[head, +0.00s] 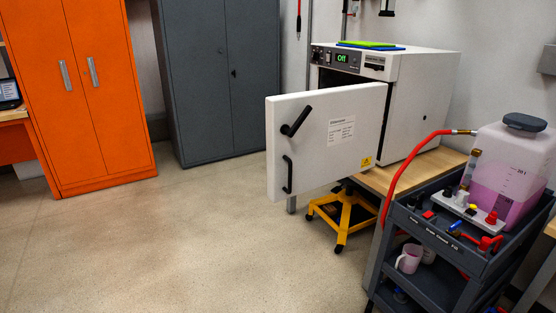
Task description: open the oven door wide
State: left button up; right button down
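The oven (421,92) is a white box on a wooden bench at the right, with a green "Off" display on its front panel. Its white door (347,120) stands open, swung out to the left and toward me. The door carries a black lever handle (296,121) and a black pull handle (287,174), plus a paper label and a yellow warning sticker. The door hides most of the oven's inside; a dark strip of the opening shows above the door's top edge. Neither of my grippers is in view.
A dark cart (440,240) with a tank of pink liquid (508,178) and a red hose (398,178) stands in front of the bench (430,165). A yellow wheeled stool base (345,215) is below the door. Orange (85,95) and grey cabinets (215,80) stand behind. The left floor is clear.

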aim_at(339, 138)
jog(key=i+j+z, duration=0.2)
jog(key=z, duration=0.2)
jog(key=i+j+z, duration=0.1)
jog(key=j+z, duration=0.3)
jog(key=i+j+z, duration=0.15)
jog(key=j, duration=0.3)
jog(key=i+j+z, duration=0.2)
jog(key=j, duration=0.2)
jog(key=i+j+z, duration=0.1)
jog(key=j, duration=0.85)
jog(key=i+j, duration=0.1)
jog(key=j, duration=0.85)
jog(key=i+j+z, duration=0.15)
jog(key=j, duration=0.8)
